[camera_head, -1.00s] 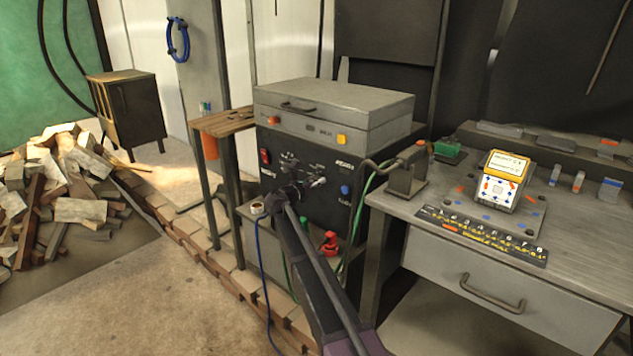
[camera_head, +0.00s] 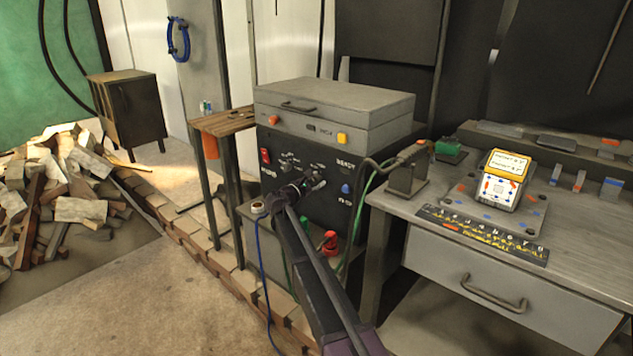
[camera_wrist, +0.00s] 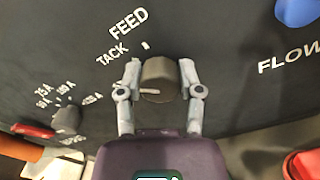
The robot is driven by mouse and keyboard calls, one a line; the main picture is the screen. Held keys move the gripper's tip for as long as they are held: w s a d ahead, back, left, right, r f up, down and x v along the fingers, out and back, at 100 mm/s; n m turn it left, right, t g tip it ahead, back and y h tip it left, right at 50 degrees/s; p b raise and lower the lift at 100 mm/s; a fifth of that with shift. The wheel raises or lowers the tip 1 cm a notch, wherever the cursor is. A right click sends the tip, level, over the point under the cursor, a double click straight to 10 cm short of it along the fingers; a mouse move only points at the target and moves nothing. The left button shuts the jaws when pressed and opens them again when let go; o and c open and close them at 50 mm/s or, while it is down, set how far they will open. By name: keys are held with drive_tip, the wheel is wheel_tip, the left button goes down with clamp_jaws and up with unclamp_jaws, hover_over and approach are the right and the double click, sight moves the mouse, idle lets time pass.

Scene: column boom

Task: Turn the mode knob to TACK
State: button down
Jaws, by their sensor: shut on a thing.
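The mode knob (camera_wrist: 158,74) is a dark round knob on the black front panel of the machine, in the middle of the wrist view. A pale pointer line on it points left, toward the left finger. The "TACK" label (camera_wrist: 112,57) lies to its upper left, with "FEED" (camera_wrist: 128,24) above that. My gripper (camera_wrist: 159,78) is shut on the knob, one finger on each side. In the head view my gripper (camera_head: 312,181) is at the panel and covers most of the knob.
A smaller knob (camera_wrist: 67,119) with ampere marks and a red switch (camera_wrist: 33,130) are at the left. A workbench (camera_head: 420,205) stands to the right.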

drive_tip(key=shift+w+m, duration=0.1)
drive_tip(key=shift+m, duration=0.4)
drive_tip(key=shift+c, duration=1.3)
unclamp_jaws()
drive_tip(key=shift+d, duration=0.1)
drive_tip(key=shift+s, duration=0.2)
drive_tip(key=v, duration=0.7)
drive_tip(key=shift+a, duration=0.2)
drive_tip(key=shift+r, duration=0.1)
drive_tip(key=shift+s, duration=0.15)
